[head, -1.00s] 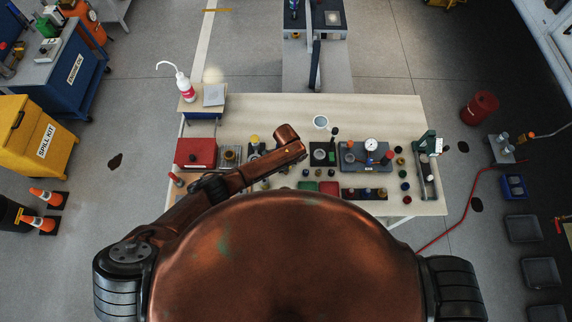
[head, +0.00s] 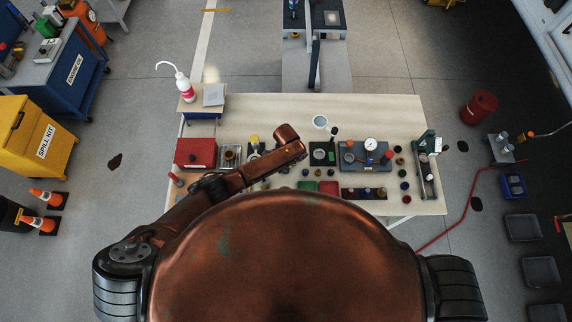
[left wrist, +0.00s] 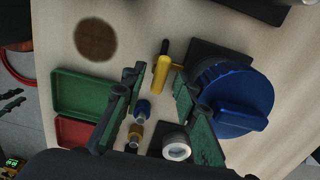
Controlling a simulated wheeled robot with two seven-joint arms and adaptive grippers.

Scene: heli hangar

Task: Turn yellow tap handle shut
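The yellow tap handle (left wrist: 161,73) is a short yellow bar in the left wrist view, with a dark stem at its upper end. My left gripper (left wrist: 157,83) is open, its two greenish fingers apart. In that view the handle lies between the fingertips, with a visible gap on each side; I cannot tell how far below them it is. In the head view my left arm (head: 240,177) reaches over the table from the left, and its fingers are hidden under the wrist. My right gripper is not in view.
A large blue cap (left wrist: 232,98) stands close to the right finger, by a black plate (left wrist: 215,55). Green (left wrist: 85,92) and red (left wrist: 75,131) trays lie left. Small fittings (left wrist: 137,130) stand between the fingers. The wooden table (head: 270,106) is clear toward its far side.

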